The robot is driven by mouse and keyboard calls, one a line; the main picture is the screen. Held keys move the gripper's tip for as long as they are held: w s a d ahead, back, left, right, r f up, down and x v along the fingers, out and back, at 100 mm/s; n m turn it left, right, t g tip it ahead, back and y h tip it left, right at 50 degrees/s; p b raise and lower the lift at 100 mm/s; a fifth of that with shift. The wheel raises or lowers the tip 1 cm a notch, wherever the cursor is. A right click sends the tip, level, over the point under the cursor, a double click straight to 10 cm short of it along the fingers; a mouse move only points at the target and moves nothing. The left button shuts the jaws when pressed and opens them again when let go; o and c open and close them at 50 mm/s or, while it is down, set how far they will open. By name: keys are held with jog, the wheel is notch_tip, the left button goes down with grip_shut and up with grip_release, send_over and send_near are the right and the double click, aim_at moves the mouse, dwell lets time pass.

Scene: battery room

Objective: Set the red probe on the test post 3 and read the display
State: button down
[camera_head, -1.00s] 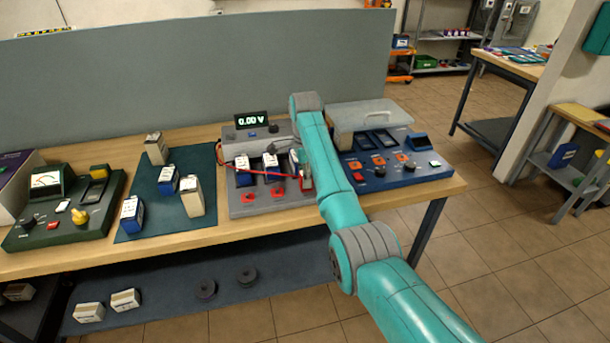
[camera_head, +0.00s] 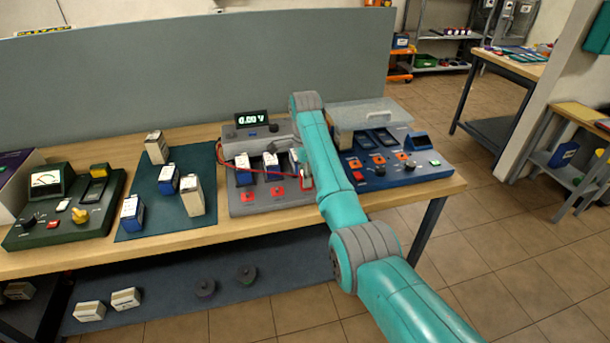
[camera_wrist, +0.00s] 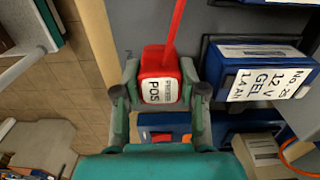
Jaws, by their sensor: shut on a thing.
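The red probe (camera_wrist: 158,85), labelled POS, is held between the two fingers of my gripper (camera_wrist: 160,98) in the wrist view, its red lead running upward. In the head view, my gripper (camera_head: 307,181) is at the right end of the grey test station (camera_head: 238,210), largely hidden by my arm. Red test posts (camera_head: 248,196) and (camera_head: 277,191) show at the front of the first two slots. Test post 3 is hidden by my gripper and arm, so I cannot tell whether the probe touches it. The display (camera_head: 252,118) reads 0.00 V.
A blue-and-white battery (camera_wrist: 262,72) stands close beside the probe in the wrist view. A blue device (camera_head: 395,165) with knobs lies right of my arm. A green mat (camera_head: 150,220) with several batteries and a green meter unit (camera_head: 65,215) are on the left.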

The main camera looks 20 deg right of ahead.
jog(key=shift+f, duration=0.55)
jog(key=c, duration=0.9)
grip_release()
jog(key=shift+r, duration=0.1)
